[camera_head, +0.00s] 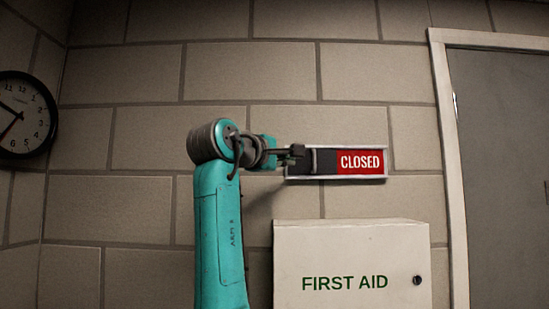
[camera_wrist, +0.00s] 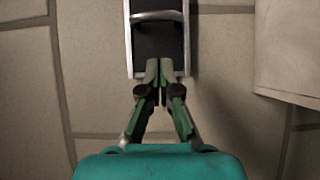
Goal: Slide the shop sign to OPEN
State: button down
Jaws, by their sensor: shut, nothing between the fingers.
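The shop sign (camera_head: 361,176) is a pale-framed rail on the block wall. Its red panel at the right reads CLOSED, and a dark sliding cover (camera_head: 326,163) fills the left part. A thin upright handle (camera_head: 314,161) stands on the cover. In the wrist view the sign's frame (camera_wrist: 128,40) is at the top, with the dark cover (camera_wrist: 158,42) and the curved handle (camera_wrist: 156,16) across it. My gripper (camera_head: 298,152) is at the sign's left end, left of the handle. Its fingers (camera_wrist: 158,64) are shut and empty, overlapping the frame's near end; contact cannot be told.
A white FIRST AID cabinet (camera_head: 350,258) stands out below the sign; its side also shows at the wrist view's right (camera_wrist: 292,50). A door (camera_head: 500,170) with a pale frame is at the right. A clock (camera_head: 24,115) hangs far left. The wall above the sign is clear.

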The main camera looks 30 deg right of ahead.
jog(key=shift+s+d, duration=0.2)
jog(key=shift+d, duration=0.55)
jog(key=shift+s+d, duration=0.2)
jog(key=shift+d, duration=0.55)
jog(key=shift+s+d, duration=0.2)
jog(key=shift+d, duration=0.55)
jog(key=s+d, duration=0.8)
jog(key=d, duration=0.3)
jog(key=shift+d, duration=0.3)
jog(key=shift+a, duration=0.1)
jog(key=v, duration=1.1)
jog(key=shift+a, duration=0.35)
jog(key=shift+s, duration=0.1)
jog(key=shift+s, duration=0.1)
